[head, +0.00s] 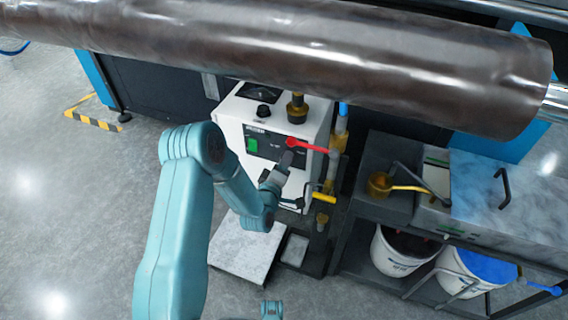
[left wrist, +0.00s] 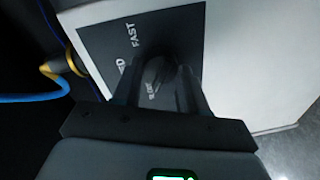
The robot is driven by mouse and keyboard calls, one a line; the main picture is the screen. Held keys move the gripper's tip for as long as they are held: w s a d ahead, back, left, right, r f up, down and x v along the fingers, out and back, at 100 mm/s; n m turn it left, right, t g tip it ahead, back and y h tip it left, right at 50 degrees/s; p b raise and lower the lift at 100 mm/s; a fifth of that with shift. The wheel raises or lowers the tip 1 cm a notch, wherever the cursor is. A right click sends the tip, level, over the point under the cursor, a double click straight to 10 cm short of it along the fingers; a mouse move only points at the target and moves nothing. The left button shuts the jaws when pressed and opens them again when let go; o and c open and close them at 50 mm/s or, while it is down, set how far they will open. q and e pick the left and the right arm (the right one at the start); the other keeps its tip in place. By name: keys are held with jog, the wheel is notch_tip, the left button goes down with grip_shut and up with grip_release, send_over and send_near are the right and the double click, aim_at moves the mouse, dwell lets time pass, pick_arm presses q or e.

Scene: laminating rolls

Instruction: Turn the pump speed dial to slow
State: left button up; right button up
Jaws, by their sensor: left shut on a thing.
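The pump unit is a white box (head: 276,117) with a dark front panel (head: 258,143), below the big dark roll. In the left wrist view the dark panel (left wrist: 112,42) carries the word FAST and other white lettering, partly hidden by my fingers. The dark speed dial (left wrist: 160,70) sits between my left fingers. My left gripper (head: 286,161) is at the right part of the panel and covers the dial in the head view. In the left wrist view the left gripper (left wrist: 160,85) is shut on the dial. The dial's pointer is too dark to read. My right gripper is not in view.
A green switch (head: 252,145) is left on the panel. The large roll (head: 300,52) spans above. Open floor lies at left.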

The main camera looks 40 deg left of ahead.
pick_arm(q)
jog(key=shift+w+a+r, duration=0.1)
jog(key=shift+r, duration=0.05)
jog(key=o, duration=1.1)
jog(key=shift+c, duration=0.2)
jog(key=f+p+v, duration=0.1)
jog(key=v, duration=1.5)
jog(key=shift+r, duration=0.45)
jog(key=shift+s, duration=0.25)
